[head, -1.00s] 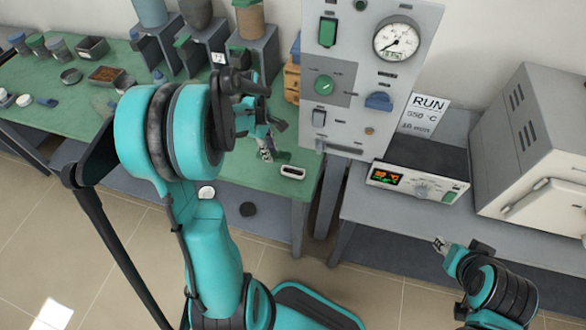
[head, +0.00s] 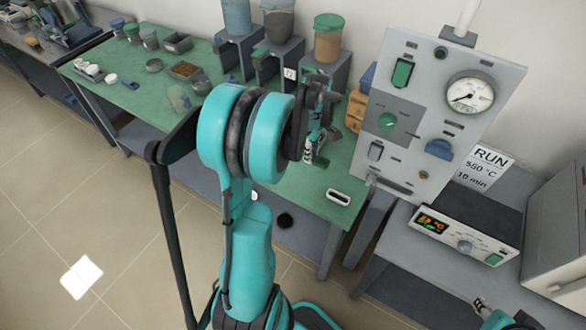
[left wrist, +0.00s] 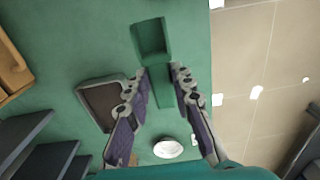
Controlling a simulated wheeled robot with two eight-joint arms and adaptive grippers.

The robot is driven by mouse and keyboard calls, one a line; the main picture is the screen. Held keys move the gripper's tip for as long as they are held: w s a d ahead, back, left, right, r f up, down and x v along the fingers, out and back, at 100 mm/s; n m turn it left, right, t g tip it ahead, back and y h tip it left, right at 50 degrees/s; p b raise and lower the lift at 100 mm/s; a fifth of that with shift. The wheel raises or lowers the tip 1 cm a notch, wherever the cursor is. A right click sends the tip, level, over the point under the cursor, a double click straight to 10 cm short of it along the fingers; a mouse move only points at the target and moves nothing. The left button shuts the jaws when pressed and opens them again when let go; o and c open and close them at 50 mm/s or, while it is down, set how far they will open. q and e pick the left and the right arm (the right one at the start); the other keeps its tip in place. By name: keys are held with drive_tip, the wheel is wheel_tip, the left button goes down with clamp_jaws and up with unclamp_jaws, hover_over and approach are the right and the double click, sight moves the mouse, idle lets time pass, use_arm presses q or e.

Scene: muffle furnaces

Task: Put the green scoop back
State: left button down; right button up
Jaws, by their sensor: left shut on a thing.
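The green scoop (left wrist: 152,38) shows in the left wrist view, its square bowl pointing away and its handle running back between my fingers. My left gripper (left wrist: 154,84) is shut on that handle. In the head view my left gripper (head: 314,148) is over the green bench, partly hidden by my own arm, and a small green part of the scoop (head: 321,161) shows below it. I cannot tell how high the scoop is above the bench. My right gripper (head: 482,304) only just shows at the bottom right, and its jaws are unclear.
The green bench (head: 285,190) bears stands with blue, dark and green-lidded hoppers (head: 328,38) at the back. A small white-rimmed tray (head: 338,197) lies near the front right corner. A grey control panel (head: 425,120) stands right of the bench. Small jars and trays (head: 178,43) lie left.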

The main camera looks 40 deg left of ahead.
use_arm(q)
drive_tip(key=s+a+f+b, duration=0.1)
drive_tip(key=a+f, duration=0.1)
drive_tip(key=a, duration=0.1)
drive_tip(key=s+a+f+b, duration=0.1)
drive_tip(key=a+f, duration=0.1)
drive_tip(key=a, duration=0.1)
drive_tip(key=s+a+f+b, duration=0.1)
drive_tip(key=a+f, duration=0.1)
drive_tip(key=a, duration=0.1)
drive_tip(key=shift+s+a+f, duration=0.15)
drive_tip(key=shift+a+f, duration=0.1)
drive_tip(key=shift+a, duration=0.1)
wheel_tip(320, 180, down, 4)
drive_tip(key=shift+b, duration=1.15)
drive_tip(key=shift+r, duration=0.1)
drive_tip(key=c, duration=1.3)
unclamp_jaws()
